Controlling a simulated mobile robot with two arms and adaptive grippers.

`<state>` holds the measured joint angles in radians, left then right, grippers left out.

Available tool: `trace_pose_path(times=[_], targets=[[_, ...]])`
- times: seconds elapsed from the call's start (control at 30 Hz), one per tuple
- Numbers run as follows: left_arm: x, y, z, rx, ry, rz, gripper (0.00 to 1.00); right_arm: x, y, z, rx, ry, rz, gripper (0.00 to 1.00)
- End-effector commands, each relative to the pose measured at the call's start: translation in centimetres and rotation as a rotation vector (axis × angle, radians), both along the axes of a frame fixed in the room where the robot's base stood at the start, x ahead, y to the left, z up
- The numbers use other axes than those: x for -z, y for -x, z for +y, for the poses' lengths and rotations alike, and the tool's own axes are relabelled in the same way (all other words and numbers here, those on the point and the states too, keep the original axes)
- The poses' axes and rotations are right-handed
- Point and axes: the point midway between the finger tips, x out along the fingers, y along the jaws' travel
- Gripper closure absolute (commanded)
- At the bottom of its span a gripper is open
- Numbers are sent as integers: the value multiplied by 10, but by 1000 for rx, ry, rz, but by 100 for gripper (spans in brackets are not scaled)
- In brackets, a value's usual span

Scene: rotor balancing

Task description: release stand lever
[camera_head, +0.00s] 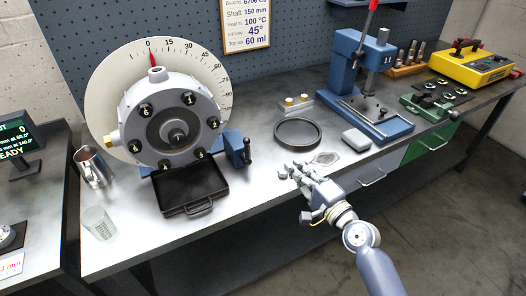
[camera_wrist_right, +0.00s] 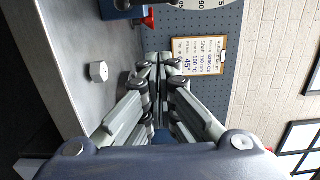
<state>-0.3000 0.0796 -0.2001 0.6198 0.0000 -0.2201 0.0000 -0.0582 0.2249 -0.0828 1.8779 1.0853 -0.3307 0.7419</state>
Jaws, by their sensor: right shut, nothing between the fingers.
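The rotor stand is on the left of the table in the head view, a grey round rotor housing (camera_head: 172,125) with numbered holes in front of a white degree dial (camera_head: 104,90). A blue block (camera_wrist_right: 118,6) with a red part (camera_wrist_right: 148,20) shows there, beyond the fingertips. My left gripper is not visible.
A black tray (camera_head: 190,210) lies in front of the stand. A black ring dish (camera_head: 298,148) and a grey box (camera_head: 356,139) are near my right gripper. A blue press (camera_head: 376,50) stands to the right. A metal jug (camera_head: 92,166) and glass beaker (camera_head: 99,222) are left.

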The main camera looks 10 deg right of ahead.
Motion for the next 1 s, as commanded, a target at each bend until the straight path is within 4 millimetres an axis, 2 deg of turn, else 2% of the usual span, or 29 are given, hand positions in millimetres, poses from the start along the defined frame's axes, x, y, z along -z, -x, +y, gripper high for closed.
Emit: trace_pose_path(times=[0.37,0.47,0.9,1.0], targets=[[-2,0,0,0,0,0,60,0,-6,2,1,2,1,100],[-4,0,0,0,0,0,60,-1,-17,7,1,1,1,100],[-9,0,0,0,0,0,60,0,-93,39,0,4,1,100],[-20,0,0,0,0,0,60,-2,-90,56,-2,0,3,100]])
